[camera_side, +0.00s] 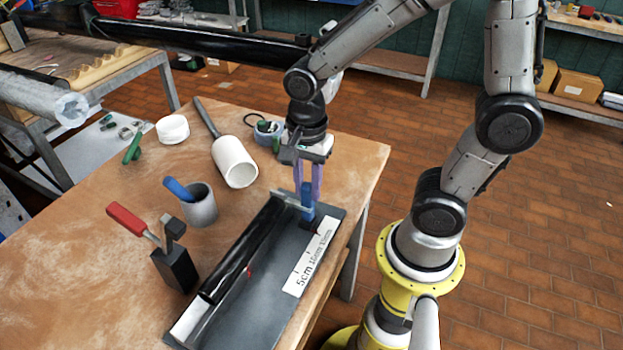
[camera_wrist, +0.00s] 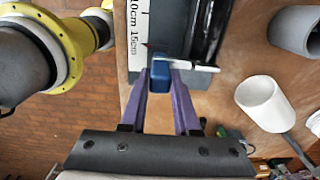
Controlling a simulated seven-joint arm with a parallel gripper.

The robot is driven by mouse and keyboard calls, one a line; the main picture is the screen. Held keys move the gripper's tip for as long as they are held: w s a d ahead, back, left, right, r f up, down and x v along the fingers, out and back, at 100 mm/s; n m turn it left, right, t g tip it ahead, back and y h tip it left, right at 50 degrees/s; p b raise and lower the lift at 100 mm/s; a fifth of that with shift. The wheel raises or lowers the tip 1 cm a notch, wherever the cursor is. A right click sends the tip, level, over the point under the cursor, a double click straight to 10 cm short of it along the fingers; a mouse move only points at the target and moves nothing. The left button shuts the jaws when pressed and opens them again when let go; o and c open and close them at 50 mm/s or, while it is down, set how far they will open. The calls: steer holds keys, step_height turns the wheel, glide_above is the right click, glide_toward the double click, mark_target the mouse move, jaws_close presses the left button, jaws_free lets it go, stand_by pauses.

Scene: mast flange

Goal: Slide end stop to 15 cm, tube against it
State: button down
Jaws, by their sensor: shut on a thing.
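The end stop is a blue block (camera_side: 307,202) with a pale crossbar (camera_side: 290,201), at the far end of a grey measuring jig (camera_side: 245,315). My gripper (camera_side: 307,190) has its purple fingers shut on the block from both sides. In the wrist view the blue block (camera_wrist: 160,78) sits between the fingertips (camera_wrist: 160,74), beside the scale strip (camera_wrist: 143,30) and near its 15cm label. The glossy black tube (camera_wrist: 207,30) lies along the jig, its end close to the crossbar; I cannot tell whether they touch.
Left of the jig stand a black clamp with a red handle (camera_side: 126,219) and a grey cup (camera_side: 199,207) holding a blue-handled tool. The bench's front left is clear.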

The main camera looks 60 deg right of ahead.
steer(key=shift+a+r, duration=0.1)
steer(key=c, duration=0.6)
jaws_free()
steer(key=shift+c, duration=0.2)
step_height(320, 180, up, 14)
